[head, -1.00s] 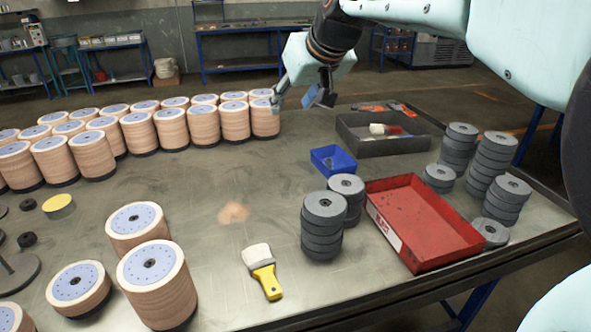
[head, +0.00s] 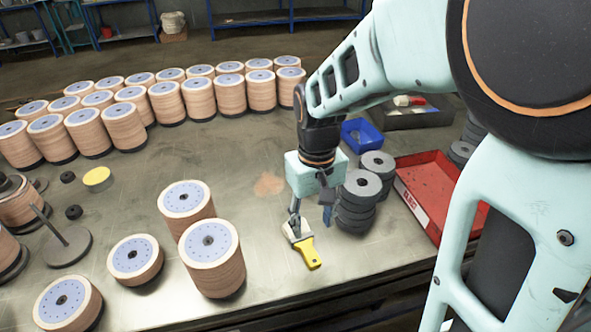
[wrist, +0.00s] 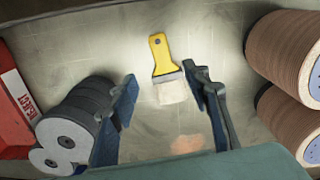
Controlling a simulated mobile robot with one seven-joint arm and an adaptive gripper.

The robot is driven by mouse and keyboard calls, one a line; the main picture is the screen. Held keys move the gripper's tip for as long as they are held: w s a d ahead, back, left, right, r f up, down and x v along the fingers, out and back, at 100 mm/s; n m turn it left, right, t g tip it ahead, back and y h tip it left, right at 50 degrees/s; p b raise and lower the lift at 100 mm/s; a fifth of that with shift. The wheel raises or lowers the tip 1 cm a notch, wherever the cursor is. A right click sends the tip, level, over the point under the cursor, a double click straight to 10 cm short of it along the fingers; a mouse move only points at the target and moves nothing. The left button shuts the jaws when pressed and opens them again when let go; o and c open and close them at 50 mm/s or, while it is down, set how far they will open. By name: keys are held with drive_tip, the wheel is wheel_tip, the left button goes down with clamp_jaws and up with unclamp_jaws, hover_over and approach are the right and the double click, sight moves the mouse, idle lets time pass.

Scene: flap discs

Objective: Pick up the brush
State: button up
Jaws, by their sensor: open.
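The brush (head: 307,251) has a yellow handle and pale bristles and lies flat on the metal table, near its front edge. In the wrist view the brush (wrist: 163,58) lies ahead of my gripper (wrist: 160,84), with its bristles toward me and between the lines of the two fingers. My gripper (head: 310,217) is open and empty, pointing down over the bristle end in the head view. One finger partly covers the bristles there. I cannot tell the exact height of the fingertips above the table.
Stacked grey discs (head: 358,205) stand close to the right of my gripper. A red tray (head: 428,208) and a blue bin (head: 362,136) lie beyond them. Tall flap disc stacks (head: 212,257) stand to the left. The table between those stacks and the brush is bare.

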hover_over(309, 251)
drive_tip(key=f, duration=0.4)
drive_tip(key=shift+d+f, duration=0.25)
drive_tip(key=shift+f, duration=0.15)
drive_tip(key=shift+a+f, duration=0.15)
drive_tip(key=shift+f, duration=1.2)
drive_tip(key=shift+a+f, duration=0.15)
drive_tip(key=shift+f, duration=1.2)
clamp_jaws()
